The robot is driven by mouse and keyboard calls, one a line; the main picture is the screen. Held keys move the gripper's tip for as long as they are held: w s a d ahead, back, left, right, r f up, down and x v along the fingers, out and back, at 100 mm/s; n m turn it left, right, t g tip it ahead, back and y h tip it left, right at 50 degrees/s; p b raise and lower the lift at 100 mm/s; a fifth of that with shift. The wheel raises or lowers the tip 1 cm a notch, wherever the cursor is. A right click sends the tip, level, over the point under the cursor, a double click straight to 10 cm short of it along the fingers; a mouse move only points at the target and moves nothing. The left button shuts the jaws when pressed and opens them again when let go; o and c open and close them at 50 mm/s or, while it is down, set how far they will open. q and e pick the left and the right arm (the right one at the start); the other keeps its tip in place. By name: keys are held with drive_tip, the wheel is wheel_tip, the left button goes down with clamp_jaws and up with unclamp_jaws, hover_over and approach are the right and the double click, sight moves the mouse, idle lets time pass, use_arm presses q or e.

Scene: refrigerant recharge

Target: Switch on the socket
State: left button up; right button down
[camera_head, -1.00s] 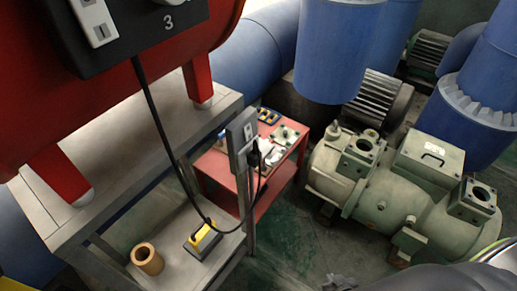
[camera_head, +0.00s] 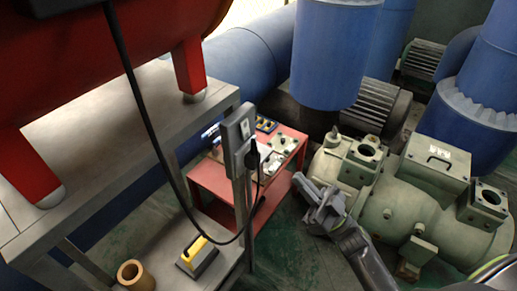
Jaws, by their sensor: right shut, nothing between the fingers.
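The socket (camera_head: 239,137) is a grey box fixed upright on the post of the metal stand, in the middle of the head view. A small white switch shows on its upper face, too small to tell its position. A black plug (camera_head: 252,158) sits in its lower part, with a black cable (camera_head: 165,165) looping from it up to the left. My right gripper (camera_head: 312,190) is shut and empty, to the right of the socket and lower in the picture, apart from it. My left gripper is not in view.
A red cart (camera_head: 220,180) with small parts stands behind the socket. A green-grey compressor (camera_head: 400,200) is at the right, beside my arm. A yellow-black item (camera_head: 197,257) and a brown ring (camera_head: 135,275) lie on the stand's lower shelf. Blue pipes (camera_head: 330,50) stand behind.

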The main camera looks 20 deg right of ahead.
sight(247, 132)
drive_tip(key=shift+r, duration=0.1)
drive_tip(key=p+x, duration=0.1)
drive_tip(key=x, duration=0.3)
drive_tip(key=f+p+x, duration=0.1)
drive_tip(key=x, duration=0.3)
drive_tip(key=w+p+x, duration=0.1)
drive_tip(key=x, duration=0.3)
drive_tip(key=shift+a+f, duration=0.3)
drive_tip(key=shift+a, duration=0.15)
drive_tip(key=shift+w+a+f, duration=0.1)
drive_tip(key=shift+w+a, duration=0.2)
drive_tip(key=shift+w, duration=0.1)
